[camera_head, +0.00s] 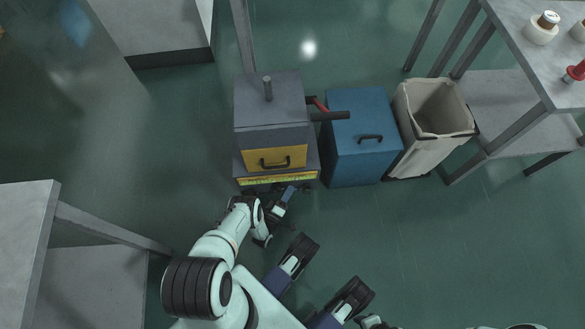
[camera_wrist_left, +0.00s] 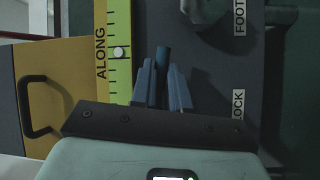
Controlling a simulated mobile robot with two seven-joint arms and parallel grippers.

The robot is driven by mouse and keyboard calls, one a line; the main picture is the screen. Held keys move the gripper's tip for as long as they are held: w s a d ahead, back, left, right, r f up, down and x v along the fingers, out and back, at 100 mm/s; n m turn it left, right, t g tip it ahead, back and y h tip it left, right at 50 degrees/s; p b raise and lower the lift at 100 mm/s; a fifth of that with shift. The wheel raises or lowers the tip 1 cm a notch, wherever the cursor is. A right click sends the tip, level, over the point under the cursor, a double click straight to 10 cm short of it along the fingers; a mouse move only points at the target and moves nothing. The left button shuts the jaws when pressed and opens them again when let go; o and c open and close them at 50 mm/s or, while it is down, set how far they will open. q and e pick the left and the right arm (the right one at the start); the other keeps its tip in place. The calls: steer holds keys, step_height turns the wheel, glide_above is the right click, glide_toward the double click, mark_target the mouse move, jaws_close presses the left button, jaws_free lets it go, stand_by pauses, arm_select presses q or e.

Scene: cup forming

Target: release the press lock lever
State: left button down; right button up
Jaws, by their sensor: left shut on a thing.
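The press (camera_head: 270,105) is a grey box-shaped machine with a yellow front panel with a black handle; it stands at the centre of the head view. My left gripper (camera_head: 288,194) is low at the press's front, below the yellow panel. In the left wrist view its two blue fingers (camera_wrist_left: 162,82) are shut on a short dark lever (camera_wrist_left: 163,56), whose tip shows between them. The lever lies beside a label ending in "OCK" (camera_wrist_left: 238,104) on the dark press face. Its lower part is hidden by the fingers. My right gripper is not in view.
A blue lidded box (camera_head: 350,165) and an open beige bin (camera_head: 418,155) stand right of the press. A grey table (camera_head: 530,75) with a lower shelf is at far right, another table (camera_head: 25,215) at left. The floor left of the press is clear.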

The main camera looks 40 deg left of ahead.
arm_select(q)
steer(key=shift+w+a+r, duration=0.15)
steer(key=shift+w+a, duration=0.05)
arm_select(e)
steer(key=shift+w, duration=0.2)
arm_select(q)
steer(key=c, duration=1.1)
jaws_free()
steer(key=shift+s+d, duration=0.1)
steer(key=p+v, duration=0.1)
steer(key=v, duration=1.2)
steer(key=shift+s, duration=0.15)
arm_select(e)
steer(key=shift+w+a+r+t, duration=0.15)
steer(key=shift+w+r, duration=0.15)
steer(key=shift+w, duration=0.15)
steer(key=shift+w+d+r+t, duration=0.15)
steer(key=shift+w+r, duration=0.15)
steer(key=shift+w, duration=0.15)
